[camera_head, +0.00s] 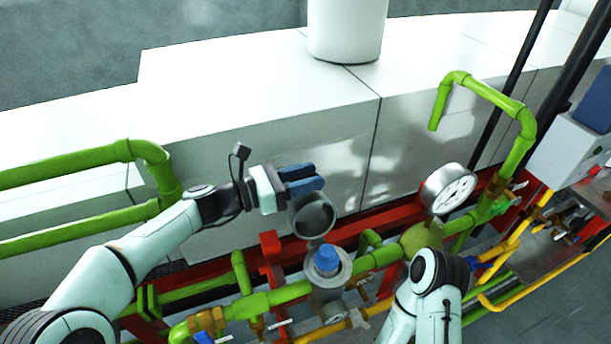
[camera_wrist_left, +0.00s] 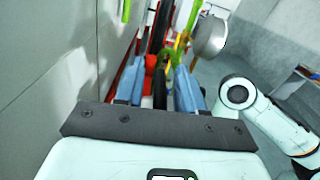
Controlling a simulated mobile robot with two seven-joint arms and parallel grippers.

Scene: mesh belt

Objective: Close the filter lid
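The filter housing (camera_head: 328,275) is a grey round body in the green pipe line, with a blue filter element (camera_head: 327,260) showing in its open top. The filter lid (camera_head: 314,216) is a grey cup, raised behind the housing with its hollow side facing the head camera. My left gripper (camera_head: 303,180) is just above and behind the lid. Its two blue fingers stand apart in the left wrist view (camera_wrist_left: 160,82), with a dark strip and red showing in the gap. I cannot tell whether they touch the lid. My right arm is at lower right; its gripper does not show.
A pressure gauge (camera_head: 449,189) stands right of the filter. Green pipes (camera_head: 380,258) and a red frame (camera_head: 375,221) run along the front of pale blocks (camera_head: 262,135). A grey box (camera_head: 566,152) and yellow pipes (camera_head: 508,250) are at the right.

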